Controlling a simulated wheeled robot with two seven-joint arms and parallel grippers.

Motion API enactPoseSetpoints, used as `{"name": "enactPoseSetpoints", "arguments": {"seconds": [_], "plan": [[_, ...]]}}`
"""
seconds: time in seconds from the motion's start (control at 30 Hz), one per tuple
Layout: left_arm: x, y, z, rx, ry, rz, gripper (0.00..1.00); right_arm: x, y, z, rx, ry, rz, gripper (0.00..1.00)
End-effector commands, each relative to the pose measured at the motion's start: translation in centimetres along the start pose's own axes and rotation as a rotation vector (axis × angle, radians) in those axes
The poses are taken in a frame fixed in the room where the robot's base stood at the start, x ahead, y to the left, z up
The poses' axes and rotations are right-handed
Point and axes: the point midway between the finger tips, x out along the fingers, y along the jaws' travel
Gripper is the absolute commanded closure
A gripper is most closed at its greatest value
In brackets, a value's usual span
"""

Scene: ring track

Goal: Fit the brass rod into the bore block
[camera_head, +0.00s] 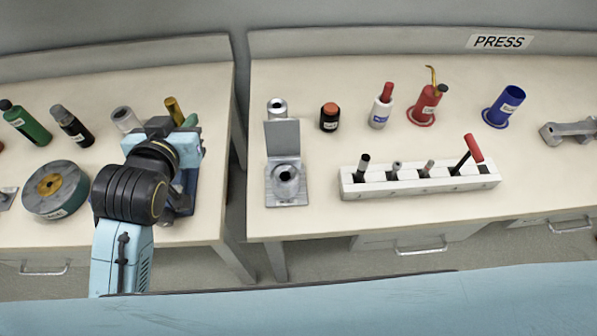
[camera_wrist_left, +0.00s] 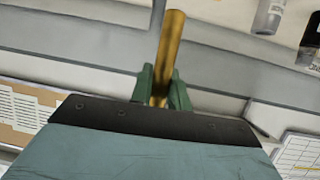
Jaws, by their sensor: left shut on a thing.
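My left gripper (camera_head: 178,128) is over the right part of the left bench. In the left wrist view its green fingers (camera_wrist_left: 162,88) are shut on the brass rod (camera_wrist_left: 171,45), which sticks out past the fingertips. In the head view the rod (camera_head: 174,110) shows just beyond the gripper; its lower part is hidden. A grey metal piece with a round bore and an upright plate (camera_head: 283,138) stands near the left edge of the right bench. It looks like the bore block; it is apart from the gripper. My right gripper is not in view.
A gap (camera_head: 238,150) separates the two benches. A white rack (camera_head: 420,187) with several tools stands right of the grey piece. Bottles, including a red oil can (camera_head: 427,105), stand behind it. A green-grey reel (camera_head: 56,190) lies left of my arm.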

Motion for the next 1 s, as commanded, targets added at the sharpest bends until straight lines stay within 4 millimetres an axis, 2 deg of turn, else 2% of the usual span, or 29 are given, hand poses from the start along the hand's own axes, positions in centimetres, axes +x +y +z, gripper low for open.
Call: {"name": "enactPoseSetpoints", "arguments": {"seconds": [0.2, 0.3, 0.4, 0.5, 0.73, 1.0], "plan": [[2.4, 9.6, 2.2, 0.083, 0.0, 0.214, 1.0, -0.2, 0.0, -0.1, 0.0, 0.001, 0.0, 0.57], [2.7, 13.5, 3.4, 0.119, 0.003, 0.299, 1.0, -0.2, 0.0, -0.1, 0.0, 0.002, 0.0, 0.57], [2.7, 16.1, 4.2, 0.145, 0.007, 0.355, 1.0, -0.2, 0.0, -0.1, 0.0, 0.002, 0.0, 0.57], [3.0, 17.3, 5.4, 0.158, 0.006, 0.382, 1.0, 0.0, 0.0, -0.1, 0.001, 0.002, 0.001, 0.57], [4.5, 17.5, 9.5, 0.16, 0.005, 0.386, 1.0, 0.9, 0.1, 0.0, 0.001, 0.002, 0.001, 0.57], [5.4, 17.4, 11.6, 0.159, 0.007, 0.385, 1.0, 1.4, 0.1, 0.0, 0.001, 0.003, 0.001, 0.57]]}}
